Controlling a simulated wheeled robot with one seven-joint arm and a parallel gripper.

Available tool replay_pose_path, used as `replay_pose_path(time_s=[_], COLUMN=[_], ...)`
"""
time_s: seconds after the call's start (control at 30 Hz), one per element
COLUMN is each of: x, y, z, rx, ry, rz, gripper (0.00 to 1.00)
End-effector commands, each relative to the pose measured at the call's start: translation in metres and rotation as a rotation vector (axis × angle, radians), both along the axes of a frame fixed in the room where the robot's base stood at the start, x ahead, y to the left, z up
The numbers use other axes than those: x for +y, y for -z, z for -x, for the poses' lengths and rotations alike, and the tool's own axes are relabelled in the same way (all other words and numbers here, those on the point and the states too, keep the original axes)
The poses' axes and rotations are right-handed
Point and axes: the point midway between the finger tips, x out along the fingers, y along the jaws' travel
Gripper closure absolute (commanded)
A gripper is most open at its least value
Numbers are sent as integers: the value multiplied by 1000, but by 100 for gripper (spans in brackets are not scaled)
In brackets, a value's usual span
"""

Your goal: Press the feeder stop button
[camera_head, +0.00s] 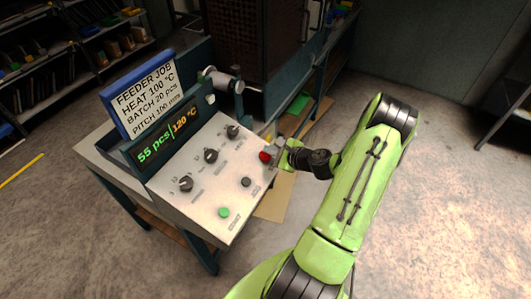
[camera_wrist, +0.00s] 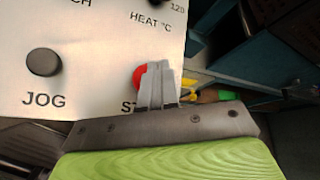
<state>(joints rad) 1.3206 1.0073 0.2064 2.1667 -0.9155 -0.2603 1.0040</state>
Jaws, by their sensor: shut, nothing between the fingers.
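The red stop button (camera_head: 265,156) sits near the right edge of a sloped light grey control panel (camera_head: 215,165). It also shows in the wrist view (camera_wrist: 139,77), partly hidden behind my fingers, with the letters "ST" below it. My gripper (camera_head: 275,148) is shut and empty, with its fingertips at the button's right side in the head view. In the wrist view the closed fingers (camera_wrist: 157,85) overlap the button's right part. I cannot tell whether they touch it.
The panel also carries a green button (camera_head: 224,212), a dark jog button (camera_head: 246,182) and three black knobs (camera_head: 211,156). A display reads 55 pcs and 120 °C, below a job sign (camera_head: 145,97) reading heat 100 °C, batch 20 pcs. Shelves (camera_head: 75,45) stand at the back left.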

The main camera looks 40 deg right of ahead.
Motion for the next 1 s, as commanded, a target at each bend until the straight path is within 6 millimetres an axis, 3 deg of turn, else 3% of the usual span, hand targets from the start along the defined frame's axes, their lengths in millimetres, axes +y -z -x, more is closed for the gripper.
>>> replay_pose_path(time_s=[0.23,0.7,1.0], x=[0,-5,-5], y=[-3,-48,-47], z=[1,14,14], rx=[0,-1,0], ry=[0,0,-1], rz=[0,-1,-1], gripper=[100,100,100])
